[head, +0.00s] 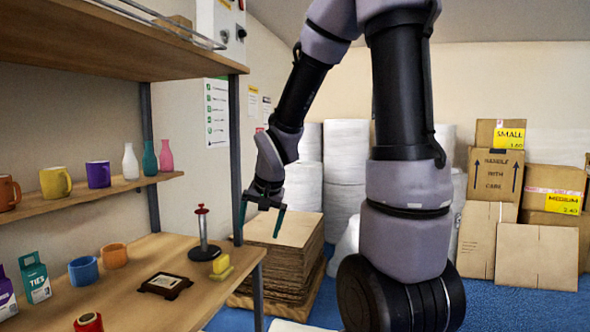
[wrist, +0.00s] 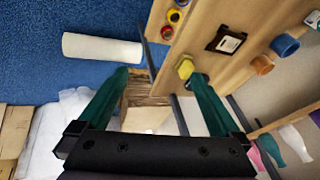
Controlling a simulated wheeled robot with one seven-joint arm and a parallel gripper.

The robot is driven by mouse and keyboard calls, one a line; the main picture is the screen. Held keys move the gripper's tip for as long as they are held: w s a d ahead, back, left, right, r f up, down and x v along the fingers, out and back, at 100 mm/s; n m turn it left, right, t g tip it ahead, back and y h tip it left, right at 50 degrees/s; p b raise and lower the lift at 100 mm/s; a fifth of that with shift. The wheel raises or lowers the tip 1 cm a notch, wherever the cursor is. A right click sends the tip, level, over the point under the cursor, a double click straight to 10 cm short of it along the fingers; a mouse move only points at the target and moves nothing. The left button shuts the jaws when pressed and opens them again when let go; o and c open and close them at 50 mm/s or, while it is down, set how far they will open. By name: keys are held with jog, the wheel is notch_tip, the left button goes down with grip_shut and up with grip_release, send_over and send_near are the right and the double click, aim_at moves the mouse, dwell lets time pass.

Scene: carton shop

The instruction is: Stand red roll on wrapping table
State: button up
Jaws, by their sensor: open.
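A red roll (head: 88,322) with a dark centre sits on the wooden table (head: 140,305) at the bottom edge of the head view, partly cut off. In the wrist view, several small round rolls in red and yellow cluster at the table edge; one red one (wrist: 167,32) is nearest the corner. My gripper (head: 260,215) is open and empty, pointing down beyond the table's far right corner, above a stack of flat cardboard. Its green fingers (wrist: 160,78) are spread apart in the wrist view. It is well away from the red roll.
On the table are a dark framed tray (head: 165,285), a yellow block (head: 221,267), a red-topped stand (head: 203,240), mugs and small boxes. A shelf with mugs and bottles (head: 130,160) hangs above. A white roll (wrist: 100,48) lies on the blue floor. Cartons stand right.

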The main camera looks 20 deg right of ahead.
jog(key=s+d+r+n+t+y, duration=0.1)
jog(key=s+d+r+t, duration=0.1)
jog(key=s+r, duration=1.3)
jog(key=shift+s+d+r, duration=0.3)
jog(key=shift+d+r, duration=0.3)
jog(key=shift+r, duration=0.25)
